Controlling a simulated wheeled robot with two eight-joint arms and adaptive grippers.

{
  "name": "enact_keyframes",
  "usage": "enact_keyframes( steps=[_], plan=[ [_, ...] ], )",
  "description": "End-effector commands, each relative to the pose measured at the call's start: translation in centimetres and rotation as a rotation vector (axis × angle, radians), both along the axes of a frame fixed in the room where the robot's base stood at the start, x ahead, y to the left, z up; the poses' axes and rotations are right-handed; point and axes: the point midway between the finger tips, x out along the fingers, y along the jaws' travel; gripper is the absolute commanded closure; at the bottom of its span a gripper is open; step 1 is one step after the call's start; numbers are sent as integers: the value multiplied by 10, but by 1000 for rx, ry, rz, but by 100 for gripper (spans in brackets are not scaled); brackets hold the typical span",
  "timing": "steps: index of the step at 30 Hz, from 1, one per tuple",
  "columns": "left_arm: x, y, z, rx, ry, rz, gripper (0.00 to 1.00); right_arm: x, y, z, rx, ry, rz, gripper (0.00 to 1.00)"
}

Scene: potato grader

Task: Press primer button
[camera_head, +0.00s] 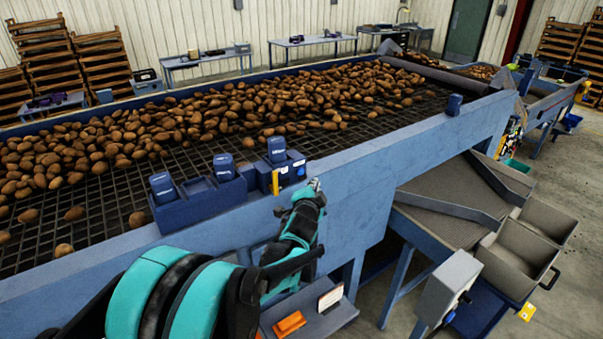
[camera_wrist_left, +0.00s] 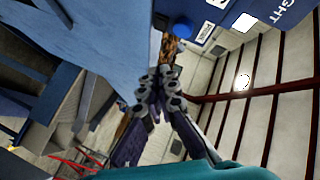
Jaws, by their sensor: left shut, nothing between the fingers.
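A dark blue box (camera_head: 290,172) with a small label is fixed to the side rail of the potato grader (camera_head: 370,160). My left gripper (camera_head: 315,184) is shut and empty, just right of the box in the head view. In the left wrist view its fingers (camera_wrist_left: 163,80) are together, below the button in the picture and apparently apart from it. My right gripper is not in view.
Potatoes (camera_head: 200,115) cover much of the dark mesh bed. Blue holders with dark blue devices (camera_head: 223,167) sit along the near rail. A grey control box (camera_head: 448,285) stands at lower right, near grey bins (camera_head: 518,255). An orange object (camera_head: 290,323) lies below my arm.

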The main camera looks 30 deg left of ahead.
Motion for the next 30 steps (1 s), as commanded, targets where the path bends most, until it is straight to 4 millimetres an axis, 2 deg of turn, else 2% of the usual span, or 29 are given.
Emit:
enact_keyframes(
  steps=[3,10,30],
  plan=[
    [6,16,0,-2,-1,3,100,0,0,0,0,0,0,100],
    [13,33,-1,0,1,1,100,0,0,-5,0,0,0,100],
    [15,36,0,0,0,0,100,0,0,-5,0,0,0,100]
  ],
)
